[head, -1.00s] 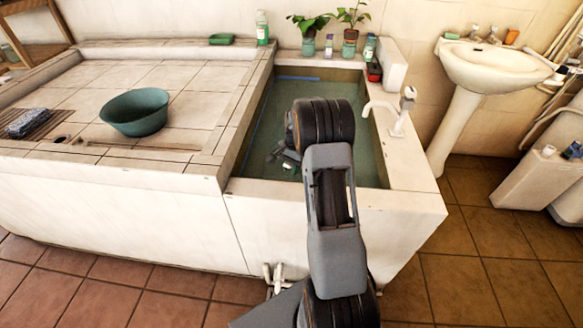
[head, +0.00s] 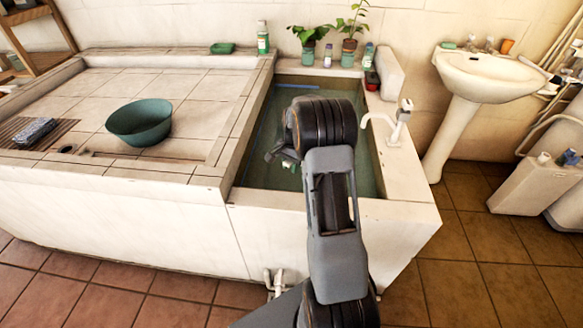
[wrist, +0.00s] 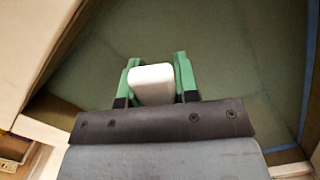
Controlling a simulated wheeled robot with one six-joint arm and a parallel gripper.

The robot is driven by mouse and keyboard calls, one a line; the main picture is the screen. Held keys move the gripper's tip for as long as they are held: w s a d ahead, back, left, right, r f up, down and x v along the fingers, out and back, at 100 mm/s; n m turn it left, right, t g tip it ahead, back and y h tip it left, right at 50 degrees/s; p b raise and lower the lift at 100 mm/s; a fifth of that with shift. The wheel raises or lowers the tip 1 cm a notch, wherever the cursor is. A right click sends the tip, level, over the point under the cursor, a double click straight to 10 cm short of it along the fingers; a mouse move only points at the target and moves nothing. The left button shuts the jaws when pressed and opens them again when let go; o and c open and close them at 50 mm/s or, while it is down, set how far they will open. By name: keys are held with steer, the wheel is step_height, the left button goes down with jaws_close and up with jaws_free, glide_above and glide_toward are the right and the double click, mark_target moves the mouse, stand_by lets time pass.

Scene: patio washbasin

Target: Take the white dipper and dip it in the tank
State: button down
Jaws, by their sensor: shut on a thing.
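The white dipper (wrist: 152,84) shows in the wrist view as a white rounded block between the green fingers of my gripper (wrist: 155,80). The gripper is shut on it. The rest of the dipper is hidden or cannot be made out. The tank (head: 400,213) is a pale-walled basin of greenish water in the middle of the head view. My gripper (head: 274,154) is over the tank's left part, partly hidden by my wrist. Water fills most of the wrist view behind the dipper. I cannot tell whether the dipper touches the water.
A white tap (head: 399,122) stands on the right rim. Potted plants (head: 349,47) and bottles line the back ledge. A pedestal sink (head: 483,75) stands at right.

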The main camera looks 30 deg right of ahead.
step_height(320, 180, up, 16)
steer(key=h+p, duration=0.1)
steer(key=p, duration=0.8)
steer(key=shift+r+t+p, duration=0.15)
steer(key=shift+t+p, duration=0.15)
